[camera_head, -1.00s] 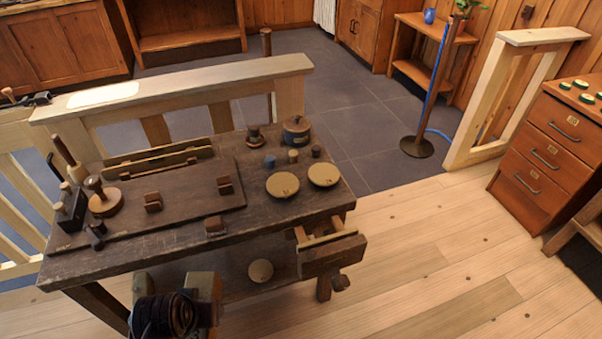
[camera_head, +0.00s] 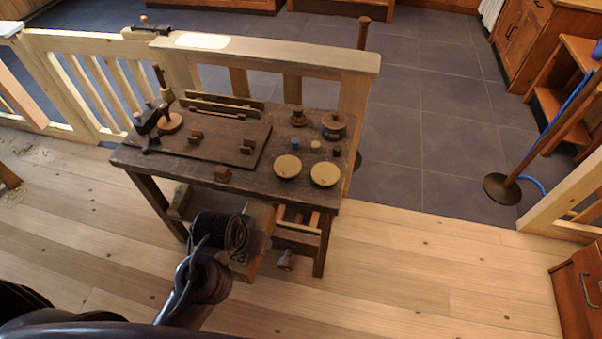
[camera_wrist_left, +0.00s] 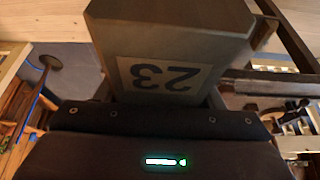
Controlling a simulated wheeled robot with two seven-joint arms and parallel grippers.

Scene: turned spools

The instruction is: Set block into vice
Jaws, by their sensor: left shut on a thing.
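A grey-brown block (camera_head: 256,236) is held by my left gripper (camera_head: 240,245), in front of the workbench and below its top. In the left wrist view the block (camera_wrist_left: 170,25) shows a pale label reading 23, upside down, above my left gripper (camera_wrist_left: 165,96), which is shut on it. The fingertips are mostly hidden. What looks like the wooden vice (camera_head: 297,242) is on the bench's front right, with a screw knob (camera_head: 286,261) below; the block lies just left of it and partly covers it. Its jaw gap is hard to see. My right gripper is not in view.
The dark workbench (camera_head: 215,175) carries two round tan discs (camera_head: 288,166), small turned pieces, a lidded pot (camera_head: 334,124) and a raised board. A wooden railing (camera_head: 300,60) stands behind. The plank floor (camera_head: 420,270) to the right is clear.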

